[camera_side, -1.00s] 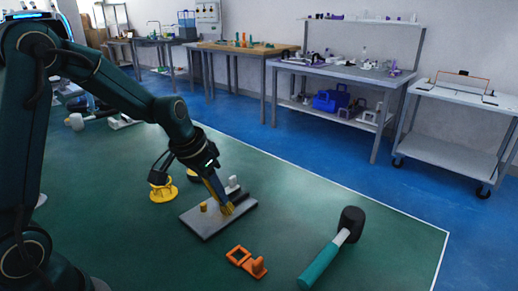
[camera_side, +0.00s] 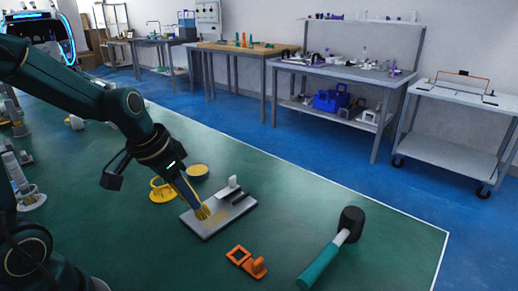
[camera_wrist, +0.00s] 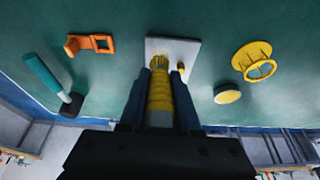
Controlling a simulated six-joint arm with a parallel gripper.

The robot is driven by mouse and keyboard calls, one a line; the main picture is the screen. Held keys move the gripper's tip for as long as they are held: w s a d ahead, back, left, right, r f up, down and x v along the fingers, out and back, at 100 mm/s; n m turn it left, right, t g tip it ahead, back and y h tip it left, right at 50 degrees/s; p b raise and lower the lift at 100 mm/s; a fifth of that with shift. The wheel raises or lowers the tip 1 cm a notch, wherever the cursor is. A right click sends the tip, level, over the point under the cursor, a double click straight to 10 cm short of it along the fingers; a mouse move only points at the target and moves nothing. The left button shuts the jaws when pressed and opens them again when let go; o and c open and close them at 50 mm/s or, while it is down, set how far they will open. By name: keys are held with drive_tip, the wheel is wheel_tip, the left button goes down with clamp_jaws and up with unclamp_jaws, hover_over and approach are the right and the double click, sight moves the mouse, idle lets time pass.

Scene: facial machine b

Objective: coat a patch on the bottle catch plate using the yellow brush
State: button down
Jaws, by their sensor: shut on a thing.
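The plate (camera_side: 232,214) is a flat grey slab on the green surface, with a white upright post (camera_side: 233,182) and a dark raised bar (camera_side: 238,196). It also shows in the wrist view (camera_wrist: 188,47). My gripper (camera_side: 183,187) is shut on the yellow brush (camera_side: 203,212). The brush slants down, and its bristles are at the left part of the plate, seemingly touching it. A tan tint (camera_side: 217,217) shows on the plate beside the bristles. In the wrist view the brush's yellow handle (camera_wrist: 160,92) sits between my fingers (camera_wrist: 160,85), and the tip contact is unclear.
A yellow ring-shaped holder (camera_side: 162,190) and a round yellow-topped pot (camera_side: 198,172) stand behind the plate. An orange bracket (camera_side: 246,262) lies in front. A teal-handled mallet (camera_side: 335,250) lies to the right. Open green surface surrounds them.

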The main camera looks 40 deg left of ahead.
drive_tip(key=shift+r, duration=2.65)
drive_tip(key=c, duration=1.5)
unclamp_jaws()
clamp_jaws()
drive_tip(key=shift+s+f, duration=0.1)
drive_tip(key=shift+f, duration=0.55)
